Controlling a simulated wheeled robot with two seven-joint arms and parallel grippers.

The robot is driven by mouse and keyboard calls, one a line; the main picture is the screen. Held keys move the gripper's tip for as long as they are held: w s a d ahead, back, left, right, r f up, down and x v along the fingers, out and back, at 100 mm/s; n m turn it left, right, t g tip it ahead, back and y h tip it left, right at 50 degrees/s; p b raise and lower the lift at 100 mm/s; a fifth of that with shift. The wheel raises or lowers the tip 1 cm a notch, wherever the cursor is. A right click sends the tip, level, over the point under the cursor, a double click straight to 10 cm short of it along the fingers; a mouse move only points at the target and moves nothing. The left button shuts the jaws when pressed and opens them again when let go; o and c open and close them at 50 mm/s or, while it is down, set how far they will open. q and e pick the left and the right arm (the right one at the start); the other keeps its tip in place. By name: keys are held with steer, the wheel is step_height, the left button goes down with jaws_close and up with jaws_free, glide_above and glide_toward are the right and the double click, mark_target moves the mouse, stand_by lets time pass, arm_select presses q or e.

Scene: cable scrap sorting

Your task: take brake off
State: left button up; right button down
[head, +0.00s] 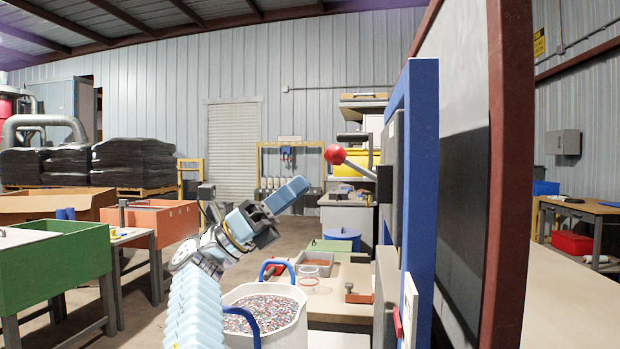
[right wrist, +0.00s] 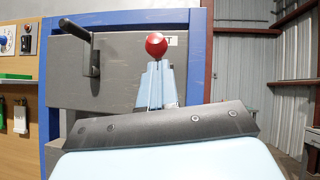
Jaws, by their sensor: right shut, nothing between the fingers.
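A lever with a red ball knob (head: 334,154) sticks out to the left from a grey box on a blue-framed panel (head: 421,150). I take this lever to be the brake. Its rod (head: 358,169) slopes down to the box. In the right wrist view the red ball (right wrist: 156,46) appears just beyond my fingertips. My right gripper (head: 299,184) has light blue fingers, is shut and empty, and points up and right toward the knob. In the head view it is apart from the knob, below and left of it. My left gripper is not in view.
A black crank handle (right wrist: 85,52) juts from the same grey box, left of the knob. A white tub of coloured granules (head: 262,296) with blue handles stands below my right arm. A bench with a tray (head: 318,262) lies beyond. Green (head: 62,262) and orange bins stand left.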

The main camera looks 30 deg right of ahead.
steer(key=v, duration=0.9)
steer(key=shift+f, duration=0.25)
steer(key=shift+w+a, duration=0.1)
steer(key=shift+a, duration=0.05)
